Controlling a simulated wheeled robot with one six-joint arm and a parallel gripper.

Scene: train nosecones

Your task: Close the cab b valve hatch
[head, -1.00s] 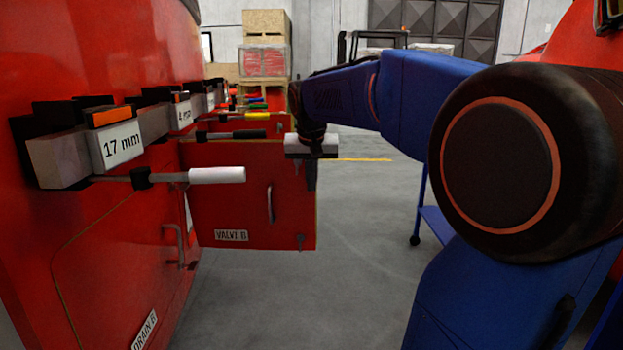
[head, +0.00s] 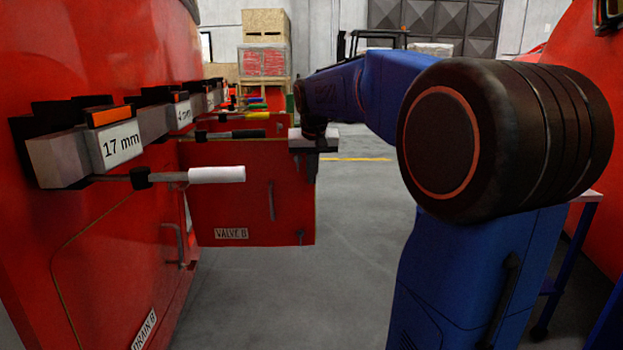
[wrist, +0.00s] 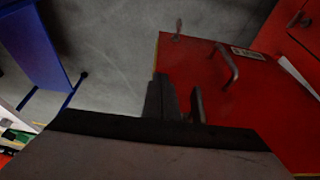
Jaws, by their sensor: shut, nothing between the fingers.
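The red valve B hatch (head: 248,205) stands open, swung out from the red nosecone wall, with its VALVE B label, a vertical grey handle and a small latch facing me. It also shows in the wrist view (wrist: 225,100), with its handle (wrist: 229,65). My gripper (head: 312,165) is at the hatch's outer upper edge, its fingers pointing down. In the wrist view my gripper (wrist: 175,100) is shut and empty, its fingers overlapping the hatch's free edge in the picture. I cannot tell whether they touch it.
The drain B hatch (head: 115,265) is lower left. Open grey floor (head: 345,270) lies right of the hatch. Blue cart parts (wrist: 45,60) show in the wrist view.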

